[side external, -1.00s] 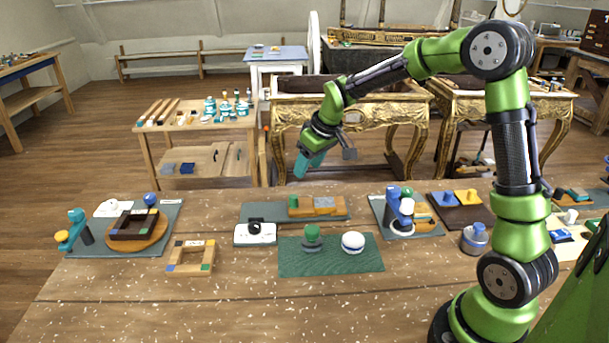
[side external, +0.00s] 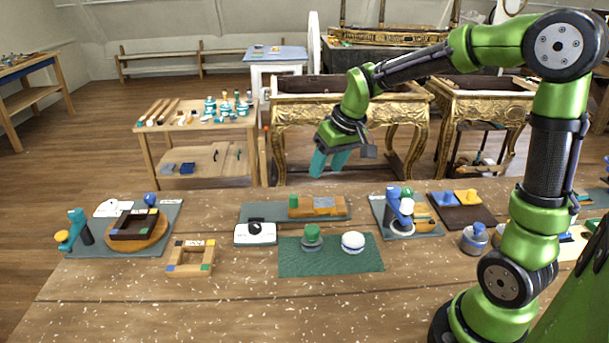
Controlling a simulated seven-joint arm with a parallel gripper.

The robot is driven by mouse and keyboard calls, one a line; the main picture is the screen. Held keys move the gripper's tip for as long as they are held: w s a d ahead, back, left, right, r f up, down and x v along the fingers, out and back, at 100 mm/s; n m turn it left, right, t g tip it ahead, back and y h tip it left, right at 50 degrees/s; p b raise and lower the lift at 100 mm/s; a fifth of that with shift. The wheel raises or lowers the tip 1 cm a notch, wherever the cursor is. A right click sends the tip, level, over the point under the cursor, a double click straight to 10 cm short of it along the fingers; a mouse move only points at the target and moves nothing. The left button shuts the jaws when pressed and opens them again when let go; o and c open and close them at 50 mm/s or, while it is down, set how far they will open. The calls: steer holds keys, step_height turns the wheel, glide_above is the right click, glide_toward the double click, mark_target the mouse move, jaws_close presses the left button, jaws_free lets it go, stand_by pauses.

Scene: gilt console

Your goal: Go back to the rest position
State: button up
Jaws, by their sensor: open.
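My gripper (side external: 328,172) has teal fingers and hangs in the air above the far side of the wooden workbench (side external: 200,305). The fingers are spread apart, point down and hold nothing. Below it and nearer the camera is a green mat (side external: 330,267) with a green-topped knob (side external: 312,236) and a white round knob (side external: 353,242). My gripper touches nothing on the bench.
Left are a round wooden board with a dark frame (side external: 136,225), a teal clamp (side external: 79,228) and a small wooden frame (side external: 191,256). A white device (side external: 255,233) sits mid-bench. Right are a blue-and-white fixture (side external: 401,212) and a grey-blue pot (side external: 475,238). The front is clear.

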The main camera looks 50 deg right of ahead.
steer(key=s+a+r+t, duration=0.1)
steer(key=s+a, duration=0.2)
steer(key=s, duration=0.2)
steer(key=s+a+r+t+y, duration=0.1)
steer(key=s+a+r, duration=0.1)
steer(key=s, duration=0.3)
steer(key=s+a+r+m+t, duration=0.1)
steer(key=s+a+r, duration=0.1)
steer(key=s+a, duration=0.2)
steer(key=shift+s+a+r+y, duration=0.25)
steer(key=shift+s+y, duration=0.15)
steer(key=shift+s, duration=0.7)
steer(key=shift+o, duration=0.3)
